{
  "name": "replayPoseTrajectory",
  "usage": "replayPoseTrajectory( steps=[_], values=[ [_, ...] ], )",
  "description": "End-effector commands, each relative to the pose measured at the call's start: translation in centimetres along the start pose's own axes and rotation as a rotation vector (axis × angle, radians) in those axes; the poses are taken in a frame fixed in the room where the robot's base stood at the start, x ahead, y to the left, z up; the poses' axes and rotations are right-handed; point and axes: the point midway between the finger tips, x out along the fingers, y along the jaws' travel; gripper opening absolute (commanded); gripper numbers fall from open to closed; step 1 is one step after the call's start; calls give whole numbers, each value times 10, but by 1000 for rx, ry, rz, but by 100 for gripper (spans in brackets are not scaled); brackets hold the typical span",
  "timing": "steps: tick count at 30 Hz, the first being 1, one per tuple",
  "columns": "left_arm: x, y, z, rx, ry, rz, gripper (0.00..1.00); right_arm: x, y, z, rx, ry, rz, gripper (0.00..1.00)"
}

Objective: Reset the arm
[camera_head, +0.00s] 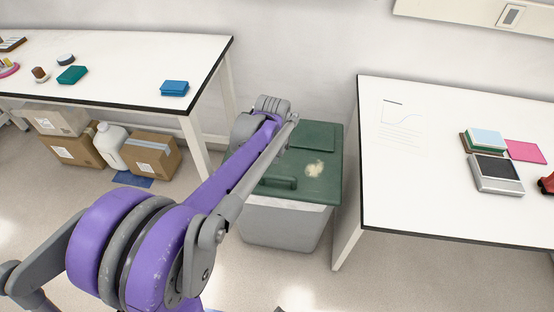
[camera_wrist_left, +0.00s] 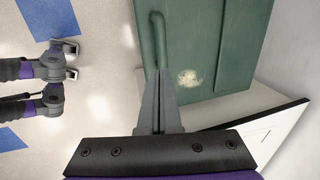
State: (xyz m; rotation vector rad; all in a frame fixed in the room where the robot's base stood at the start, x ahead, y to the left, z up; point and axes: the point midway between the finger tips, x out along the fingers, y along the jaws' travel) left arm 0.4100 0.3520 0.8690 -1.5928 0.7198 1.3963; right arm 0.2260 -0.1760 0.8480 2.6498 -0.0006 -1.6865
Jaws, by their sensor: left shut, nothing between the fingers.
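My left arm (camera_head: 228,180), purple and grey, reaches in from the lower left of the head view and stretches out over the green-lidded bin (camera_head: 322,170). Its fingers cannot be made out there. In the left wrist view my left gripper (camera_wrist_left: 159,74) is shut and empty, its fingers together. It appears in front of the bin's green lid (camera_wrist_left: 220,60), near the lid's handle; I cannot tell the gap between them. My right gripper is not identifiable in either view.
A white table (camera_head: 130,60) stands left, with boxes (camera_head: 155,155) beneath and a blue item (camera_head: 174,88) on top. Another white table (camera_head: 400,180) stands right, carrying a grey device (camera_head: 496,174) and a pink sheet (camera_head: 525,151). The bin occupies the gap between them.

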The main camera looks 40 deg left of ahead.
Motion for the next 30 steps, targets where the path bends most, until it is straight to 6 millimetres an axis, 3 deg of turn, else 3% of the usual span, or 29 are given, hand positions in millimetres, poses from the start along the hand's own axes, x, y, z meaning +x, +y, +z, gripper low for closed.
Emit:
replayPoseTrajectory(
  steps=[9,13,17,21,27,30],
  values=[
    [-8,1,-1,-7,1,-2,0,-1,0,-1,0,0,0,89],
    [-25,18,-14,-89,17,-18,0,-8,0,-5,0,3,0,89],
    [-58,58,-37,-285,59,-48,0,-22,0,-14,0,9,0,89],
    [-89,111,-58,-553,130,-72,0,-38,0,-26,0,16,0,89],
    [-111,175,-72,-893,237,-65,0,-57,0,-42,0,28,0,89],
    [-113,194,-75,-1007,276,-54,0,-63,0,-47,0,32,0,89]
  ],
)
